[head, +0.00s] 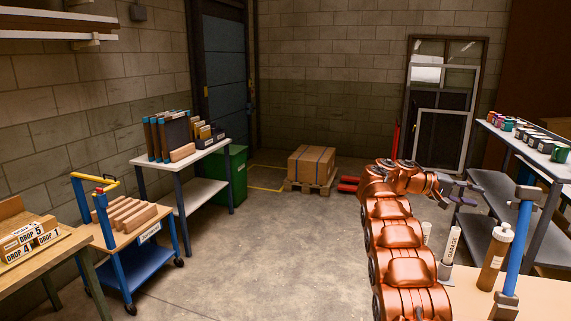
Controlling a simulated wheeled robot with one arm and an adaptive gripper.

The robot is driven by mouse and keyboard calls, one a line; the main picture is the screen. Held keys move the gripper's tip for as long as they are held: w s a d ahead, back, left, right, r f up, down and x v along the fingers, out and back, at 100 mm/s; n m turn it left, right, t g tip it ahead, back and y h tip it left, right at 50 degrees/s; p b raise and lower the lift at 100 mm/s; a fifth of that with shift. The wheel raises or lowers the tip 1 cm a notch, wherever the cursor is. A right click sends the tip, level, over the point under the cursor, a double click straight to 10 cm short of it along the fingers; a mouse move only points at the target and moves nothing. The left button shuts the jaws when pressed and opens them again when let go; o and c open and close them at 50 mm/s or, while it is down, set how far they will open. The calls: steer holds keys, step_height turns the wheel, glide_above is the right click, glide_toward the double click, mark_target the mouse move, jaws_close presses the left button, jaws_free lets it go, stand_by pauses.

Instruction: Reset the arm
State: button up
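My copper-coloured arm rises from the bottom right of the head view and bends over to the right at its top. My gripper (468,193) is at the end of the arm, in front of the grey shelf unit. Its two dark fingers look spread apart, with nothing seen between them. The gripper is small in this view, and the arm hides part of the scene behind it.
A workbench (540,298) at the lower right carries bottles and a blue post (519,245). A shelf unit (548,172) stands behind it. A blue trolley (150,288) and a white table (200,193) stand left. The middle floor is clear up to a boxed pallet (311,167).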

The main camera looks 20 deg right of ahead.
steer(key=s+a+f+n+t+y, duration=0.1)
steer(key=s+a+y, duration=0.15)
steer(key=a, duration=0.55)
steer(key=s+a+f+n+t+y, duration=0.2)
steer(key=s+a, duration=0.2)
steer(key=a, duration=0.5)
steer(key=s+a+f+n+t+y, duration=0.15)
steer(key=s+a, duration=0.25)
steer(key=a, duration=0.4)
steer(key=s+a+f+y, duration=0.4)
steer(key=s+a+f, duration=0.1)
steer(key=s+a, duration=0.8)
steer(key=s+a+f+n+y+b, duration=0.1)
steer(key=s+a+f+y, duration=0.3)
steer(key=s+a, duration=0.9)
step_height(320, 180, down, 2)
steer(key=a, duration=0.2)
steer(key=shift+s+a+f, duration=0.15)
steer(key=shift+s+a, duration=0.15)
steer(key=shift+a, duration=0.1)
steer(key=shift+d, duration=0.1)
